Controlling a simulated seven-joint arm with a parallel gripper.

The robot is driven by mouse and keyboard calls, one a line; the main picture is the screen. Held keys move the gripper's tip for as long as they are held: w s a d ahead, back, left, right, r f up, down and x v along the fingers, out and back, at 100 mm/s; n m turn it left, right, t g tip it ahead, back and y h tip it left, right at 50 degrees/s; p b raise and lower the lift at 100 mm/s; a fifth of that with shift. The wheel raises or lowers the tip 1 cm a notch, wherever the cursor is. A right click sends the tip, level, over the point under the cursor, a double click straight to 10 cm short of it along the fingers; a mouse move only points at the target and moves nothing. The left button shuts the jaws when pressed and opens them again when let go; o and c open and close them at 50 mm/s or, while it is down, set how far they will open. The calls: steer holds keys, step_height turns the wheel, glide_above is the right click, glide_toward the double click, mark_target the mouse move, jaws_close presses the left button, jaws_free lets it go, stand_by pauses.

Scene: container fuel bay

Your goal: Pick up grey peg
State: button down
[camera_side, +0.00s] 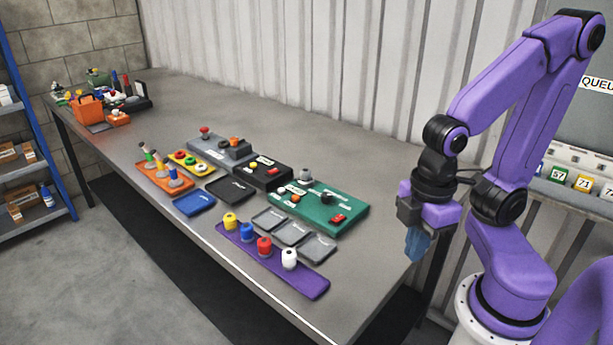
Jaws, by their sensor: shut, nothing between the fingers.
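A purple strip (232,236) on the bench holds a yellow peg (230,221), a blue peg (246,232), a red peg (264,247) and a white peg (289,258), all upright. No clearly grey peg shows on this strip. A small grey upright piece (305,175) stands on the green box (350,207); I cannot tell whether it is the grey peg. My gripper (417,252) points down with blue fingers, shut and empty, near the bench's right end. It is apart from the pegs and the green box.
Three grey trays (318,249) lie between the purple strip and the green box. A black box (265,175), a blue tray (194,203) and an orange tray (150,180) with several handled pieces stand to the left. An orange toolbox (90,108) is at the far end.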

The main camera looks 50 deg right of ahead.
steer(key=c, duration=1.8)
jaws_free()
steer(key=o, duration=1.1)
steer(key=shift+w, duration=0.1)
steer(key=n+t+h, duration=0.3)
steer(key=n+h, duration=0.5)
steer(key=h, duration=0.6)
glide_toward(308, 171)
steer(key=shift+y, duration=0.3)
steer(key=x, duration=1.2)
steer(key=shift+w, duration=0.45)
